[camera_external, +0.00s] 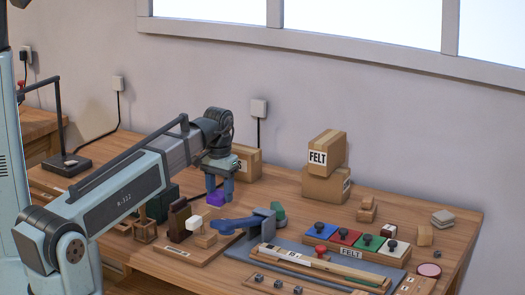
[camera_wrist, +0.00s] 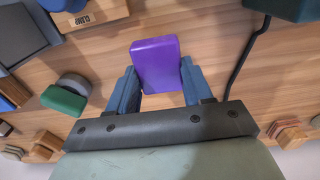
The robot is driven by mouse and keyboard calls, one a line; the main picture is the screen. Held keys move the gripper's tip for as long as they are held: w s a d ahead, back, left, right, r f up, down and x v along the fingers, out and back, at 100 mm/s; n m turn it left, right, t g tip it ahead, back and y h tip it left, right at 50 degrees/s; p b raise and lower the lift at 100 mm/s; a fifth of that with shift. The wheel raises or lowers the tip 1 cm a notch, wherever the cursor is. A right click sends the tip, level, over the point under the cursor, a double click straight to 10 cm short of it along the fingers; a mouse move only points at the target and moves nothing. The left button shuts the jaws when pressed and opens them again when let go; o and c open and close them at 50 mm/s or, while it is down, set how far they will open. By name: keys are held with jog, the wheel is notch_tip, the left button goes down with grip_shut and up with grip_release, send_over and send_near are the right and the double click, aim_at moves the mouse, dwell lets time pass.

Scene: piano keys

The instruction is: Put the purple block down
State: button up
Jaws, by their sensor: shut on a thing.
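The purple block (camera_external: 216,199) is at the lower end of my gripper (camera_external: 219,186) in the external view, over the middle of the bench. In the wrist view the purple block (camera_wrist: 157,62) sits between the two blue fingers of my gripper (camera_wrist: 159,76), which are shut on it. Bare wood of the workbench (camera_wrist: 218,50) shows around the block. I cannot tell exactly how high the block is above the wood.
A blue vise-like tool (camera_external: 243,222) and a green rounded piece (camera_external: 277,211) are right of the block. Wooden pieces (camera_external: 200,226) stand in front. Cardboard boxes (camera_external: 325,184) stand behind. A holder with coloured knobbed blocks (camera_external: 343,236) is at right.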

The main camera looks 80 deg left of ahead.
aim_at(220, 193)
jog(key=shift+f, duration=1.65)
jog(key=o, duration=1.1)
jog(key=shift+f, duration=0.15)
jog(key=shift+c, duration=0.2)
jog(key=shift+r, duration=6.15)
